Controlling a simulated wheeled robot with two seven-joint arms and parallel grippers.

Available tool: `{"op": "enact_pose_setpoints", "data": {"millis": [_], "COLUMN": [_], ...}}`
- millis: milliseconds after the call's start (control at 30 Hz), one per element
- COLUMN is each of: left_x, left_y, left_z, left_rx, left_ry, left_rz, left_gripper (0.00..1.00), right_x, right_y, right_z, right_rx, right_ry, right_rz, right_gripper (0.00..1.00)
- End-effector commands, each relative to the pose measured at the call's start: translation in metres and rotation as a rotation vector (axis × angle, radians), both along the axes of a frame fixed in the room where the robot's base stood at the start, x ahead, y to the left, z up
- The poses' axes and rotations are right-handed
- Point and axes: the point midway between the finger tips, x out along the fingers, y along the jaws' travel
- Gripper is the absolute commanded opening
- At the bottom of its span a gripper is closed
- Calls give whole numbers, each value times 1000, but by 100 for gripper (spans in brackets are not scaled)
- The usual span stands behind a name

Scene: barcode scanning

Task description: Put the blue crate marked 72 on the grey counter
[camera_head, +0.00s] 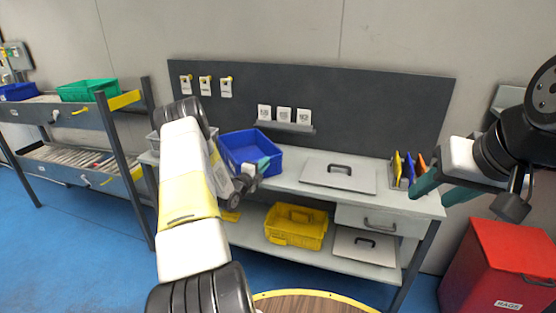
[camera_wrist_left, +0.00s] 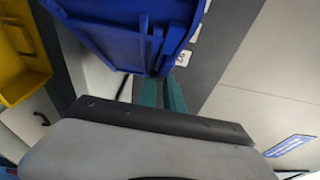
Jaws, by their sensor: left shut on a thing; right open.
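A blue crate (camera_head: 232,141) is over the left part of the grey counter (camera_head: 285,186), open side up. I cannot tell if its base touches the counter. My left gripper (camera_head: 262,164) is shut on the crate's near right wall. In the left wrist view the blue crate (camera_wrist_left: 112,28) fills the top, with the teal fingers of the left gripper (camera_wrist_left: 163,92) at its edge. A small white label with dark marks (camera_wrist_left: 183,58) shows beside it; I cannot read 72. My right gripper (camera_head: 432,185) is open and empty at the right, above the counter's right end.
A grey lidded panel (camera_head: 339,176) lies mid-counter, with a holder of coloured items (camera_head: 402,172) to its right. A light grey bin (camera_head: 154,143) is partly behind my left arm. A yellow crate (camera_head: 296,226) sits below. A red bin (camera_head: 497,262) stands right; a rack holds a green crate (camera_head: 88,90).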

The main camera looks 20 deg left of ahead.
Motion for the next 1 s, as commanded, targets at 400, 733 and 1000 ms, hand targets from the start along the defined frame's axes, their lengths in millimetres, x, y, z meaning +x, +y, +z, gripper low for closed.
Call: {"op": "enact_pose_setpoints", "data": {"millis": [400,733,1000], "left_x": [0,-35,-90], "left_y": [0,9,21], "left_z": [0,-1,-1], "left_rx": [0,0,0], "left_ry": [0,3,3], "left_rz": [0,2,2], "left_gripper": [32,32,32], "right_x": [0,0,0], "right_y": [0,0,0], "right_z": [0,0,0], "right_rx": [0,0,0], "right_ry": [0,0,0], "right_rz": [0,0,0], "right_gripper": [45,45,45]}}
